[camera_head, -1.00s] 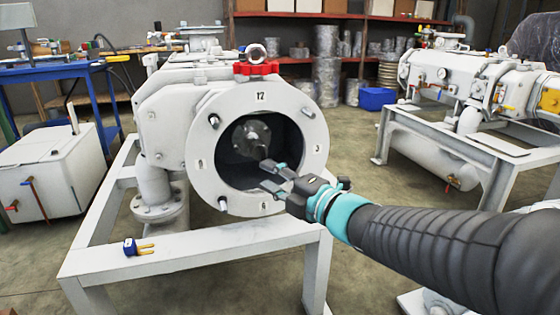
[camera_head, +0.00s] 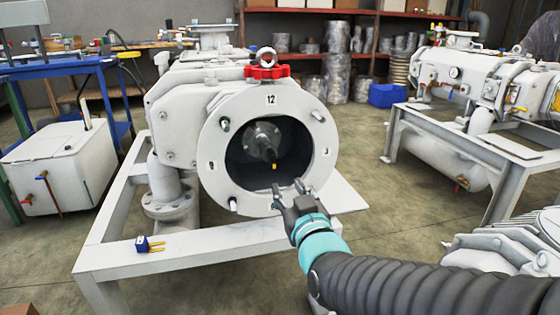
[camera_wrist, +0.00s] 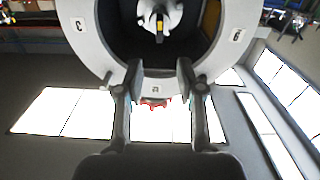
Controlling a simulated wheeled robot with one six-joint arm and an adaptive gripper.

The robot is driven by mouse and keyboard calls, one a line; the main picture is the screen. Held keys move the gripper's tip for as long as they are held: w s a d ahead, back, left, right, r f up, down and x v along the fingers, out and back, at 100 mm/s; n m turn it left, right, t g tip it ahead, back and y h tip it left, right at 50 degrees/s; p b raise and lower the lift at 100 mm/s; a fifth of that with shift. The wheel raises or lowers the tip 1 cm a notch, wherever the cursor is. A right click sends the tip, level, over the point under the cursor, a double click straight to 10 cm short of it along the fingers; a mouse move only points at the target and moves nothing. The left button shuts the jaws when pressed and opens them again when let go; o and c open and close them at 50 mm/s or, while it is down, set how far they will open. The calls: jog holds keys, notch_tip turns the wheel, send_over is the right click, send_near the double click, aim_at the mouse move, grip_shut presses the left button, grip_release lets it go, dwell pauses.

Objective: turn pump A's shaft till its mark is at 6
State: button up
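Pump A is the pale grey machine with a round front flange (camera_head: 212,180) bearing hour labels, with 12 (camera_head: 270,100) at the top. Inside its dark opening, the grey shaft (camera_head: 264,143) sticks out. Its yellow mark (camera_head: 275,166) shows at the shaft's lower tip, facing down toward the bottom label, which is partly visible beside my gripper. My gripper (camera_head: 289,186) is open and empty, in front of the flange's lower edge, below and apart from the shaft. The wrist view is upside down; the open fingers (camera_wrist: 157,75) frame empty space, and the yellow mark (camera_wrist: 159,24) shows above them.
A red handle (camera_head: 267,72) sits on top of the pump. A blue part with yellow pins (camera_head: 148,244) lies on the white frame (camera_head: 200,250). Another pump (camera_head: 455,75) stands at the right. Open floor lies between the two machines.

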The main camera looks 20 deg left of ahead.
aim_at(274, 162)
jog(key=shift+m, duration=0.3)
jog(key=x, duration=1.3)
jog(key=shift+w+a, duration=0.15)
jog(key=shift+w, duration=0.25)
grip_shut()
